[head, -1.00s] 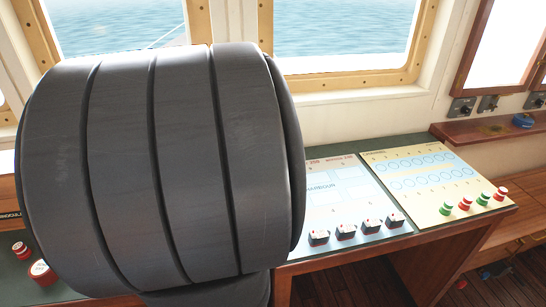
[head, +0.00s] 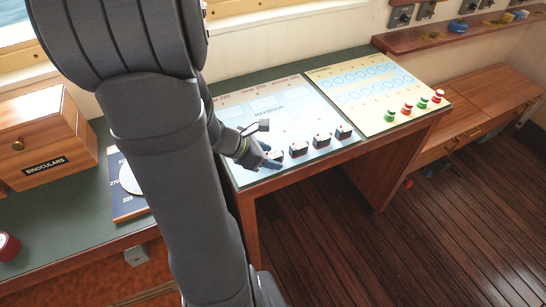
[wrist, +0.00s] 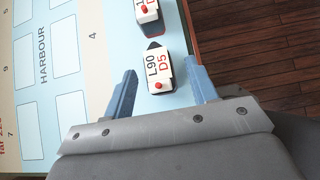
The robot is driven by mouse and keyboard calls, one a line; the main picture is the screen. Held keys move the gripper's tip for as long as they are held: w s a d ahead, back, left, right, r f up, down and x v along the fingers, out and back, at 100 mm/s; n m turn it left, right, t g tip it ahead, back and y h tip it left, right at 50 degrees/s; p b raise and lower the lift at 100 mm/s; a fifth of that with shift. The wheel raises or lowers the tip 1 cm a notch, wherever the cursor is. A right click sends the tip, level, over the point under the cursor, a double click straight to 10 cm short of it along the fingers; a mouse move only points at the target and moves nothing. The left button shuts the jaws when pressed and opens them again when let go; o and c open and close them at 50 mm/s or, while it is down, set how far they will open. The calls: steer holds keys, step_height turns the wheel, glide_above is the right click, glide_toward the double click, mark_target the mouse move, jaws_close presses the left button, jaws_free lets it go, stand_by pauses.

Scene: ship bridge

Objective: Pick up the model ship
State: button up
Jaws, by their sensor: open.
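A small model ship (wrist: 155,62) with a white top marked L90 D5, a red dot and a dark bow lies on the light blue harbour chart (wrist: 105,50), near its edge. In the wrist view my gripper (wrist: 161,76) is open, with one blue finger on each side of the ship's red-dot end and a gap on both sides. In the head view my gripper (head: 266,160) is low over the chart's front edge, at the left end of a row of model ships (head: 322,141). It partly hides the leftmost ship (head: 275,155).
A neighbouring ship (wrist: 147,12) lies close beyond the bow. A yellow chart (head: 350,92) with red and green pieces (head: 407,108) is to the right. A binoculars box (head: 45,142) and a compass card board (head: 125,190) are left. The desk edge drops to a wooden floor (head: 370,250).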

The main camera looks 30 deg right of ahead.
steer(key=shift+c, duration=0.4)
steer(key=c, duration=1)
steer(key=shift+o, duration=0.2)
